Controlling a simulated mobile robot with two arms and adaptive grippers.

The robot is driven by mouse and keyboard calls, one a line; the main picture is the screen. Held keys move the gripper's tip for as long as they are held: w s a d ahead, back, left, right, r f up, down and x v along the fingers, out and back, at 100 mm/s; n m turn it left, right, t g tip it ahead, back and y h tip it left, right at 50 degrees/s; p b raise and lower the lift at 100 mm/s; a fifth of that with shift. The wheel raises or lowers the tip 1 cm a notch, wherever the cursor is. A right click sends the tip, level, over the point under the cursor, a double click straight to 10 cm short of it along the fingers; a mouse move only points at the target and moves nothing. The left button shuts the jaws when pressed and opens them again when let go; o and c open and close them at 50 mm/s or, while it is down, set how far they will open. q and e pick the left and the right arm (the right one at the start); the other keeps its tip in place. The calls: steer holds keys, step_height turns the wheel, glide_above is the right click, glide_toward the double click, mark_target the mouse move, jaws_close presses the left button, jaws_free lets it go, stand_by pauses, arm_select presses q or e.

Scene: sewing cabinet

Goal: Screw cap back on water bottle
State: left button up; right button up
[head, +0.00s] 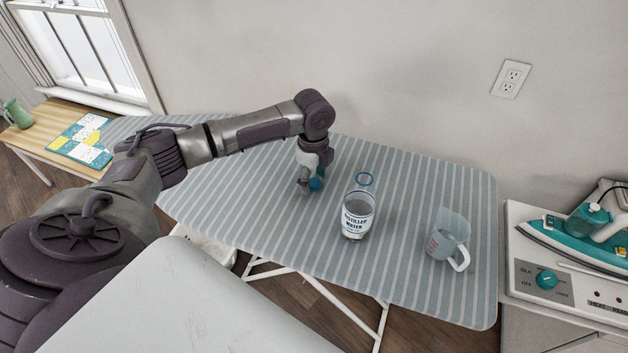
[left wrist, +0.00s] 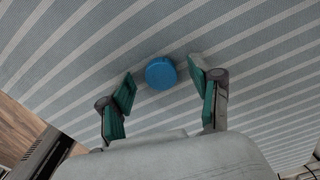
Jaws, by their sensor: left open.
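The clear water bottle (head: 357,215), labelled distilled water, stands upright and uncapped on the striped ironing board (head: 468,190). A blue ring shows around its neck. The blue cap (head: 316,184) lies on the board to the left of the bottle, beside my left gripper (head: 308,186). In the left wrist view the cap (left wrist: 161,73) lies just beyond the fingertips, roughly in line with the gap between them. My left gripper (left wrist: 163,92) is open and empty, pointing down at the board. My right gripper is in neither view.
A clear measuring cup (head: 449,234) with a white handle stands right of the bottle. A teal iron (head: 575,240) rests on its station at the far right. A wooden table (head: 40,133) with a green pitcher (head: 18,114) is at the left. The wall is behind the board.

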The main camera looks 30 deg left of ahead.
mark_target(314, 182)
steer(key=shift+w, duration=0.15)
arm_select(q)
steer(key=c, duration=0.8)
step_height(314, 182, up, 10)
steer(key=shift+b, duration=0.8)
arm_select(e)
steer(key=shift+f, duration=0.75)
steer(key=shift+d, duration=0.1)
